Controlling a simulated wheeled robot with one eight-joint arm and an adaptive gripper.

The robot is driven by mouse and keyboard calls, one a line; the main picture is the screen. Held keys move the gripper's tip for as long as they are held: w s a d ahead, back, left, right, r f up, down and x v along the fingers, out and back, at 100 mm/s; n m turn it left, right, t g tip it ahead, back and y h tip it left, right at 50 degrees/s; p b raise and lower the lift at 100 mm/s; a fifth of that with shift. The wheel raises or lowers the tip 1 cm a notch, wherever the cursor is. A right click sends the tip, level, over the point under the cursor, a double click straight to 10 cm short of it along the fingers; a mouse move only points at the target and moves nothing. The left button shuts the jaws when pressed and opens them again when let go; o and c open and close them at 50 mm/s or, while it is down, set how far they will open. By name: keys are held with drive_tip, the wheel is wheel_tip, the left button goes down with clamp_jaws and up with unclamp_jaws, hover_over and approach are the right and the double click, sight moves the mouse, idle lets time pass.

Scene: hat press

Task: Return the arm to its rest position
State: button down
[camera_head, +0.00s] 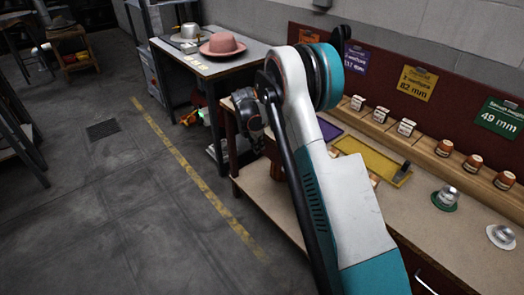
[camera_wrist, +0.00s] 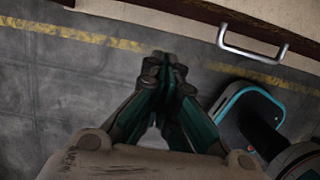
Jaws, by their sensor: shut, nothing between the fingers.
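My gripper (camera_wrist: 165,62) shows in the wrist view with its two dark and teal fingers drawn together at the tips. It is shut and holds nothing. It hangs over the grey floor (camera_wrist: 70,90), beside the front of a bench. In the head view my white and teal arm is raised and folded over the bench's near edge. The dark wrist end of the arm is left of the arm links there, and the fingers are not clearly visible.
The workbench (camera_head: 262,193) carries a yellow tray (camera_head: 368,178), small labelled jars and metal pieces. A drawer handle (camera_wrist: 250,50) is close to my gripper. A back table (camera_head: 222,67) holds a pink hat (camera_head: 222,45).

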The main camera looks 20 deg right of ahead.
drive_tip(key=s+a+r+m+t, duration=0.1)
drive_tip(key=s+a+r+m, duration=0.15)
drive_tip(key=s+r, duration=0.45)
drive_tip(key=s+a+r+m+t+y, duration=0.1)
drive_tip(key=s+r+m, duration=0.3)
drive_tip(key=r, duration=0.6)
drive_tip(key=s+a+r+m+t, duration=0.1)
drive_tip(key=s+a+r+m, duration=0.15)
drive_tip(key=s+r, duration=0.45)
drive_tip(key=s+a+r+m+t, duration=0.1)
drive_tip(key=s+a+m, duration=0.1)
drive_tip(key=s+m, duration=0.4)
drive_tip(key=s+a+r+m+t+y, duration=0.1)
drive_tip(key=s+m, duration=0.5)
drive_tip(key=s, duration=1.1)
drive_tip(key=shift+s+a+r+m+t+y, duration=0.2)
drive_tip(key=shift+a+m+t+y, duration=0.1)
drive_tip(key=shift+a+t, duration=0.35)
drive_tip(key=shift+d, duration=0.1)
